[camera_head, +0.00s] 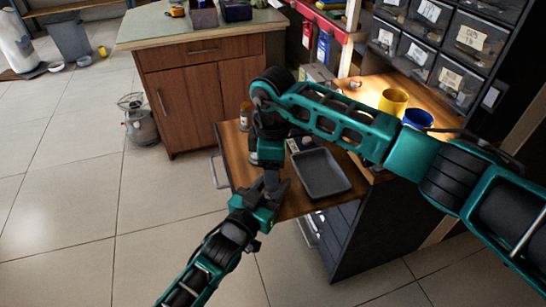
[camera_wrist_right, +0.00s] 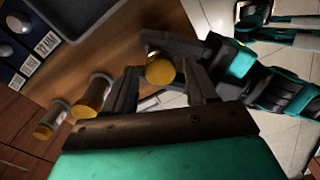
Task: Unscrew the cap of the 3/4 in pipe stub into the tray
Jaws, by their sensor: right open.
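In the right wrist view a round yellow-orange cap (camera_wrist_right: 160,71) faces the camera, on a pipe stub whose body is mostly hidden behind it. My left gripper (camera_wrist_right: 188,62) reaches in from the right of that view, its fingers around the stub, off the counter. My right gripper (camera_head: 269,176) is open, its two fingers on either side of the cap; contact cannot be told. In the head view both grippers meet in front of the counter's near edge, and the stub is too small to make out. The dark grey tray (camera_head: 320,173) lies on the wooden counter just right of them and looks empty.
Labelled boxes (camera_wrist_right: 33,62) are nearby. Yellow (camera_head: 393,102) and blue mugs (camera_head: 418,118) stand at the back right, below the drawer bins.

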